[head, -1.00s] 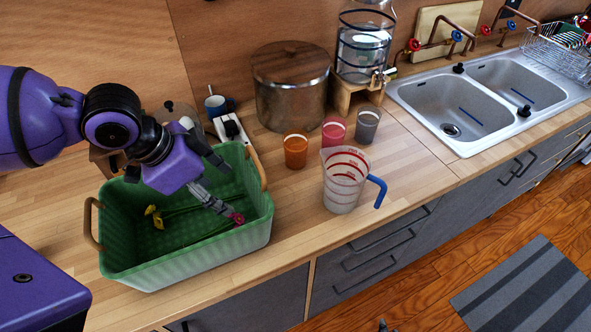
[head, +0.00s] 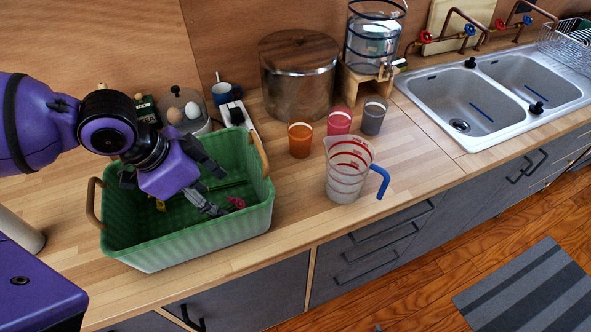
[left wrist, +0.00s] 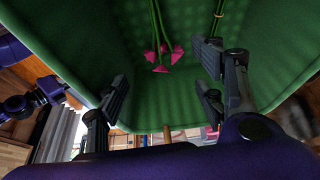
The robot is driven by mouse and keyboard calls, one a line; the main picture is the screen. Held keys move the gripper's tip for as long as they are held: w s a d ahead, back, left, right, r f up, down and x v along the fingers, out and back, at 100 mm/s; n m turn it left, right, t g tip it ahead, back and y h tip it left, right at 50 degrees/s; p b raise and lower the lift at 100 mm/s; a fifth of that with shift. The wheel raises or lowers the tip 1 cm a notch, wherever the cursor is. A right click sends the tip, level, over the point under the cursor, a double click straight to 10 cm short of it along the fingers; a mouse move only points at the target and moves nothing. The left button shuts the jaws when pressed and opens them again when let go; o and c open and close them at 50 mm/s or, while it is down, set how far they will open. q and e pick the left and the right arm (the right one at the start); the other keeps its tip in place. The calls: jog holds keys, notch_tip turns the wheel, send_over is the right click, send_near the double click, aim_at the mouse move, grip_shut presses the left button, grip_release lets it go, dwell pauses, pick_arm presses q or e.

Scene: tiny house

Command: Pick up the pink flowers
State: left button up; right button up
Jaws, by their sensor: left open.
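The pink flowers (left wrist: 161,58) lie in the green basket (head: 190,248), their green stems running up the left wrist view. In the head view one pink bloom (head: 236,202) shows near the basket's right side; the rest are hidden by the gripper and shade. My left gripper (head: 213,188) points down inside the basket, just left of the pink bloom. In the left wrist view its fingers (left wrist: 163,88) are apart, with the blooms seen between and beyond them, and nothing is held.
A yellow flower (head: 160,205) lies at the basket's left, partly hidden. The basket has a wooden handle (head: 94,203) at each end. Cups and a measuring jug (head: 345,175) stand to its right. A lidded pot (head: 298,75) stands behind. The counter before the sink is clear.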

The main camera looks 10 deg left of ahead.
aim_at(233, 203)
pick_arm(q)
jog(key=shift+d+f, duration=0.1)
jog(key=shift+f, duration=0.25)
jog(key=x, duration=0.4)
jog(key=w+x, duration=0.1)
jog(key=x, duration=0.1)
jog(key=shift+w+d, duration=0.1)
jog(key=shift+d, duration=0.25)
jog(key=shift+f, duration=0.25)
jog(key=c, duration=0.9)
jog(key=shift+c, duration=1.7)
pick_arm(e)
jog(key=shift+w+r, duration=0.2)
jog(key=shift+w, duration=0.5)
jog(key=shift+w, duration=0.1)
